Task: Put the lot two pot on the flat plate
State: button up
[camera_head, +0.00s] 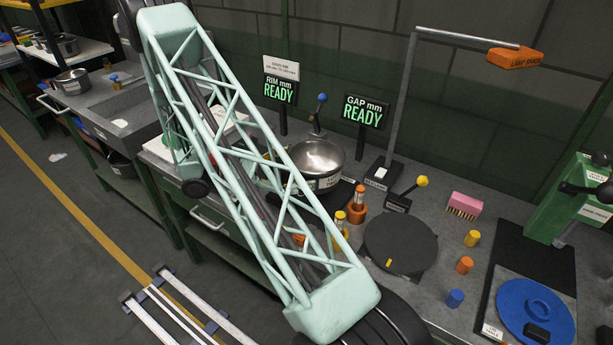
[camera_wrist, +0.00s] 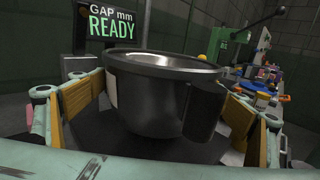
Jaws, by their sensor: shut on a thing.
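A steel pot (camera_head: 318,158) with a shiny inside and a white label stands upright at the back of the bench in the head view; the label is too small to read. In the wrist view the pot (camera_wrist: 150,100) sits between the two fingers of my gripper (camera_wrist: 166,106), which is shut on it. A dark block-like handle (camera_wrist: 206,112) shows on the pot's right side.
Displays reading RIM mm READY (camera_head: 280,90) and GAP mm READY (camera_head: 363,111) stand behind the pot. A yellow-knobbed lever (camera_head: 420,181), a pink brush (camera_head: 464,205) and small coloured cylinders surround the round plate. A blue disc (camera_head: 535,305) and green press (camera_head: 577,195) are at right.

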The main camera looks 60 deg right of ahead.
jog(key=shift+f+b, duration=0.35)
jog(key=shift+f, duration=1.5)
jog(key=shift+f, duration=0.1)
jog(key=o, duration=1.1)
jog(key=shift+c, duration=0.2)
jog(key=shift+p+v, duration=0.7)
jog(key=shift+v, duration=5.3)
jog(key=shift+r, duration=0.2)
